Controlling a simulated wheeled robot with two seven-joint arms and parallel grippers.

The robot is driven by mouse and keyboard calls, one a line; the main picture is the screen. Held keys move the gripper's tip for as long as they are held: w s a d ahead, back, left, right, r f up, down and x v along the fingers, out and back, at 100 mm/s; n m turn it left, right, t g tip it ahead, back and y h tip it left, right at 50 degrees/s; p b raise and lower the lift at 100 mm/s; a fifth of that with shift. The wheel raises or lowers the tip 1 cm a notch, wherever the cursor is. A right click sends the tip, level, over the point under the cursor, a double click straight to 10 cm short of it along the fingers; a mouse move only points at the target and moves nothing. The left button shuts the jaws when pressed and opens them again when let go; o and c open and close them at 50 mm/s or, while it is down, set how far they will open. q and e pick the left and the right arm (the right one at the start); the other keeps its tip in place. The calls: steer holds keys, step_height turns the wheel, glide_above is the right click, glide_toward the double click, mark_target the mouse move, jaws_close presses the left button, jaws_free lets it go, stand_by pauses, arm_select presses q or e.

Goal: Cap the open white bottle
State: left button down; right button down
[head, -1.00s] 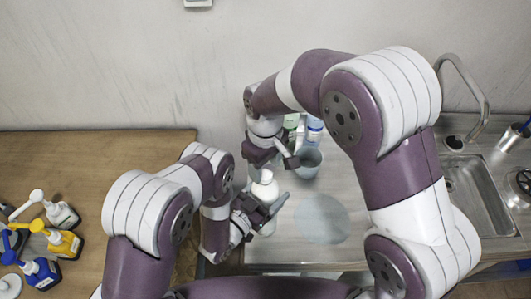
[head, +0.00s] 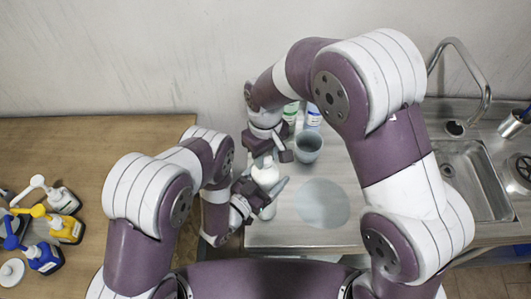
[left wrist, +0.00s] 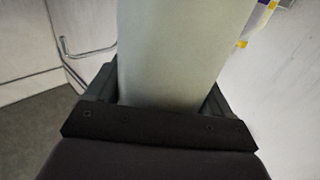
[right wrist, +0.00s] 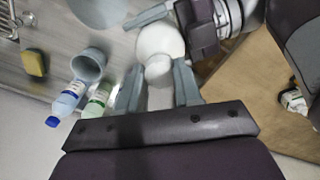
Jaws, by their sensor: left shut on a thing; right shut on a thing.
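The white bottle (head: 265,173) stands roughly upright at the left end of the metal counter; it also shows in the left wrist view (left wrist: 180,50) and the right wrist view (right wrist: 160,40). My left gripper (head: 263,195) is shut around its body. My right gripper (head: 271,157) is above the bottle top, shut on a small white piece, apparently the cap (right wrist: 158,94). In the right wrist view this piece lines up with the bottle's top. I cannot tell whether it touches the neck, and the bottle mouth is hidden.
A grey cup (head: 308,147) and two bottles with green (head: 290,113) and blue (head: 313,118) labels stand behind. A pale round mat (head: 322,204) lies to the right. A sink (head: 465,185) is farther right. Several pump bottles (head: 65,228) stand on the wooden table (head: 110,160).

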steer(key=m, duration=0.3)
steer(key=shift+m, duration=0.3)
steer(key=c, duration=0.8)
jaws_free()
steer(key=shift+o, duration=0.2)
steer(key=shift+r, duration=0.1)
steer(key=shift+r, duration=2.2)
steer(key=shift+c, duration=0.2)
step_height(320, 180, up, 3)
steer(key=n, duration=0.5)
steer(key=shift+r, duration=0.2)
